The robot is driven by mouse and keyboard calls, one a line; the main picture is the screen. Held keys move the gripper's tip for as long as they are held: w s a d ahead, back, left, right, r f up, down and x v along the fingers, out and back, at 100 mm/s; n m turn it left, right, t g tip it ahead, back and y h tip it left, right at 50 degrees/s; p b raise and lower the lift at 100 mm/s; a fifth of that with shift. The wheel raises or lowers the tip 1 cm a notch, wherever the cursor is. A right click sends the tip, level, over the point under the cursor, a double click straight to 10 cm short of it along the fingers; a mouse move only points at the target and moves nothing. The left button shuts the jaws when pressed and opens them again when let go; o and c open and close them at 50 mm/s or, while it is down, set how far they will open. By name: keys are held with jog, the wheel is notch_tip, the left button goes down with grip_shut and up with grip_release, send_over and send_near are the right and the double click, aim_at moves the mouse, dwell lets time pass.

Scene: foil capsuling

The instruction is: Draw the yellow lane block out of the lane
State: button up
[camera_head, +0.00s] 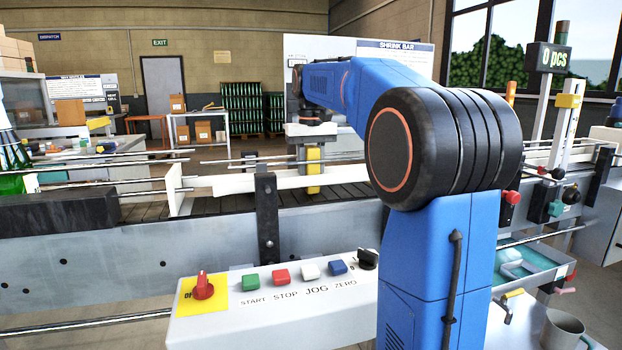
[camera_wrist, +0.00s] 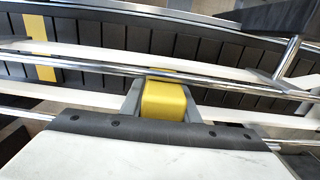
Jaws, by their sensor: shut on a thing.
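The yellow lane block (camera_wrist: 165,100) is between the two grey fingers of my gripper (camera_wrist: 163,98) in the wrist view, and the fingers are shut on it. The far end of the block reaches under a steel rod and towards a white lane rail (camera_wrist: 75,50). In the head view my gripper (camera_head: 313,150) points down over the lane, with the yellow block (camera_head: 314,155) below it. The white rail and my arm hide part of this area, so I cannot tell whether the block touches the belt.
Steel rods (camera_wrist: 110,68) and white rails run along the dark slatted conveyor (camera_wrist: 200,45). A yellow band (camera_wrist: 39,50) crosses the slats at the wrist view's left. A black post (camera_head: 266,215) and a control panel (camera_head: 270,300) with coloured buttons stand in front of the lane.

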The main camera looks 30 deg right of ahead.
aim_at(311, 146)
jog(key=shift+r, duration=6.4)
